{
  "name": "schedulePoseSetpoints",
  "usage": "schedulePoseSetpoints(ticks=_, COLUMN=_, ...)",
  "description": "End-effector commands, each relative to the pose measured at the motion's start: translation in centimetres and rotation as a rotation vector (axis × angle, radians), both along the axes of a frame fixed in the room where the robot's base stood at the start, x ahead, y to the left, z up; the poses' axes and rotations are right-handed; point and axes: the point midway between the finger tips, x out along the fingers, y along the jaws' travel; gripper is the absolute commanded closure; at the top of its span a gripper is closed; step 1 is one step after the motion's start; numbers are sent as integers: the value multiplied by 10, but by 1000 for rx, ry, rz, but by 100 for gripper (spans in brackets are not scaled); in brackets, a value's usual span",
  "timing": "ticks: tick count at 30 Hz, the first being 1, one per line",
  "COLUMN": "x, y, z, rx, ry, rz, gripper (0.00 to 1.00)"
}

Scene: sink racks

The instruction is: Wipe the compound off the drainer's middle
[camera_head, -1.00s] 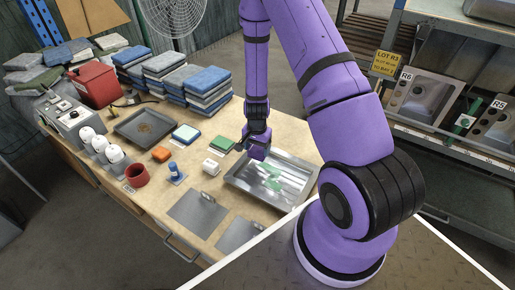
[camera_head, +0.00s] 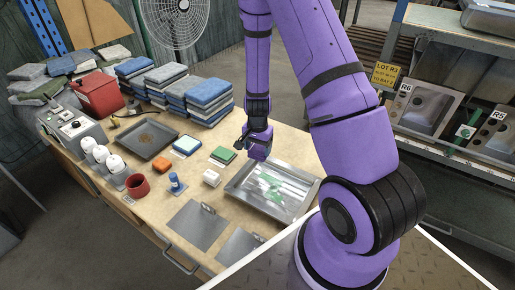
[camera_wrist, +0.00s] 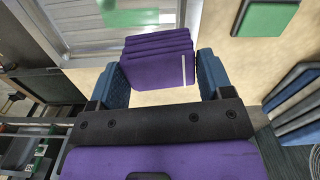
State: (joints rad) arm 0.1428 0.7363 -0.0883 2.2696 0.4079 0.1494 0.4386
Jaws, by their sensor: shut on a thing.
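The drainer (camera_head: 236,187) is a shallow steel tray at the right of the bench, with green compound (camera_head: 270,186) smeared on its middle. In the wrist view, the drainer's ribbed steel surface (camera_wrist: 75,32) is at top left, with part of the compound (camera_wrist: 132,17) at the top edge. My gripper (camera_head: 257,147) is by the drainer's back left corner, apart from the compound. In the wrist view, its blue fingers are shut on a purple ribbed pad (camera_wrist: 155,52) with a white stripe. Whether the pad touches anything is unclear.
A green-topped sponge (camera_head: 222,155) and a white block (camera_head: 211,178) lie left of the drainer. Stacks of folded cloths (camera_head: 208,100) stand behind. Steel plates (camera_head: 196,226) lie in front. A rack with sinks (camera_head: 427,108) stands at right.

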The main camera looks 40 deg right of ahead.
Motion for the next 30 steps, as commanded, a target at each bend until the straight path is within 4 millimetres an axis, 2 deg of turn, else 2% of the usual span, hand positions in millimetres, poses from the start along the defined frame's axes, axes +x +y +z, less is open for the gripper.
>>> schedulePoseSetpoints(ticks=5, x=0, y=0, z=3, rx=-1, ry=0, rz=0, gripper=65)
schedulePoseSetpoints(ticks=16, x=0, y=0, z=29, rx=0, ry=-1, rz=0, gripper=65)
schedulePoseSetpoints(ticks=30, x=0, y=0, z=30, rx=0, ry=0, rz=0, gripper=65)
